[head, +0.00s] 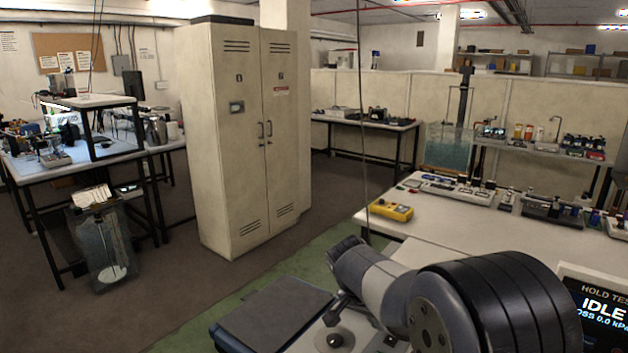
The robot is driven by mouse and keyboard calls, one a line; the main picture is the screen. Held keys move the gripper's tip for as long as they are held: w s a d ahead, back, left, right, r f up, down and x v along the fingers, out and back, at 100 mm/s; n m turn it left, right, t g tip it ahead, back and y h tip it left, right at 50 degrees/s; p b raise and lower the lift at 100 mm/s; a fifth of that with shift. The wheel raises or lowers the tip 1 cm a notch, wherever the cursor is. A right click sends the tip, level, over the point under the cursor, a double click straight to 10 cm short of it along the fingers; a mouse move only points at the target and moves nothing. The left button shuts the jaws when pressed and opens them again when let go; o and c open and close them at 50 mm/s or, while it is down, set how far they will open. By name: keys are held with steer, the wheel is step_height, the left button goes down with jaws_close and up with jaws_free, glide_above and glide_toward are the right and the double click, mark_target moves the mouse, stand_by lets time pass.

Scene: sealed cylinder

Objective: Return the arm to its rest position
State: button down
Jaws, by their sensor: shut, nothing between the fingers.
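My arm (385,285) shows in the head view at the lower middle and right. A large black and grey joint is closest to the camera, and a lighter grey link reaches back and left from it. The arm hides part of the surface behind it. I cannot make out gripper fingers in this view. No sealed cylinder can be clearly picked out.
A display reading "HOLD TEST IDLE" (598,312) stands at the lower right. A white bench (450,238) with a yellow meter (390,210) lies behind the arm. A tall beige cabinet (245,140) stands left of centre. Brown floor (150,290) is open at left.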

steer(key=s+a+f+t+h+b, duration=0.1)
steer(key=s+a+f+b, duration=0.1)
steer(key=b, duration=0.1)
steer(key=s+a+f+t+h+b, duration=0.1)
steer(key=s+a+f+t+b, duration=0.1)
steer(key=a+f+b, duration=0.1)
steer(key=shift+s+a+f+n+b, duration=0.15)
steer(key=shift+s+a+n+b, duration=0.05)
steer(key=shift+s+n+b, duration=0.2)
steer(key=s+a+f+n+t+b, duration=0.2)
steer(key=s+a+f+t+b, duration=0.1)
steer(key=s+a+t+b, duration=0.2)
steer(key=shift+s+a+f+t+y+b, duration=0.15)
steer(key=shift+a+f+t+y+b, duration=0.25)
steer(key=shift+a+t+b, duration=0.7)
steer(key=shift+a+g+b, duration=0.15)
steer(key=shift+g+b, duration=0.15)
steer(key=shift+b, duration=0.05)
